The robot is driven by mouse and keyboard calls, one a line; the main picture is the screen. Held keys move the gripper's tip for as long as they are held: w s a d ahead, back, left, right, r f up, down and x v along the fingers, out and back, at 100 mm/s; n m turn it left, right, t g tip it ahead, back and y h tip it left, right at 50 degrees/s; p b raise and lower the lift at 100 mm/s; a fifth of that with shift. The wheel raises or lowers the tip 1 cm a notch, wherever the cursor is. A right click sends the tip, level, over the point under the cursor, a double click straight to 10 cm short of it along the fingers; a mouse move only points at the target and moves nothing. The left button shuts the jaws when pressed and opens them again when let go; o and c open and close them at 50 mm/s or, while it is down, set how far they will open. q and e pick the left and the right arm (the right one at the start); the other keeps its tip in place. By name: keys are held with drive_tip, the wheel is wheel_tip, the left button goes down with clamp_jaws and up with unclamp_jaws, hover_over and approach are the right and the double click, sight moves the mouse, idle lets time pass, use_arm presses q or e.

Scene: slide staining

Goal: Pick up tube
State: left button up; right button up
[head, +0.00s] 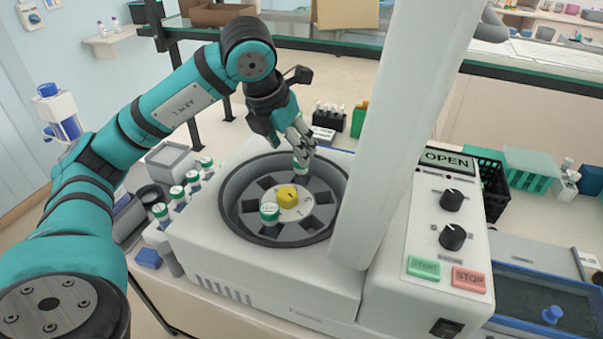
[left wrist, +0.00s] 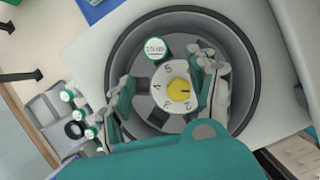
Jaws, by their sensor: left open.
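A labelled green-capped tube (left wrist: 157,48) shows in the left wrist view, above the yellow-centred hub and slightly beyond the fingers. My left gripper (head: 301,135) reaches down over the rotor from the back. Its fingers are spread on both sides of the hub in the left wrist view (left wrist: 165,75), with nothing clamped. Another green-capped tube (head: 269,212) sits at the near left of the hub. My right gripper is out of view.
The white centrifuge (head: 265,285) has its lid (head: 395,130) raised on the right, close to my left gripper. Several green-capped tubes (head: 178,195) stand left of it. A dark rack of bottles (head: 328,120) stands behind. The rotor bowl has a raised rim.

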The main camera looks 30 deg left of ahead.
sight(297, 163)
use_arm(q)
drive_tip(key=x, duration=0.3)
drive_tip(key=p+x, duration=0.1)
drive_tip(key=x, duration=0.1)
drive_tip(key=w+p+x, duration=0.1)
drive_tip(key=x, duration=0.1)
drive_tip(key=shift+w+a+f, duration=0.1)
drive_tip(key=shift+w+f, duration=0.05)
drive_tip(key=shift+w, duration=0.05)
drive_tip(key=shift+w+f, duration=0.1)
drive_tip(key=shift+f, duration=0.15)
drive_tip(key=c, duration=1.1)
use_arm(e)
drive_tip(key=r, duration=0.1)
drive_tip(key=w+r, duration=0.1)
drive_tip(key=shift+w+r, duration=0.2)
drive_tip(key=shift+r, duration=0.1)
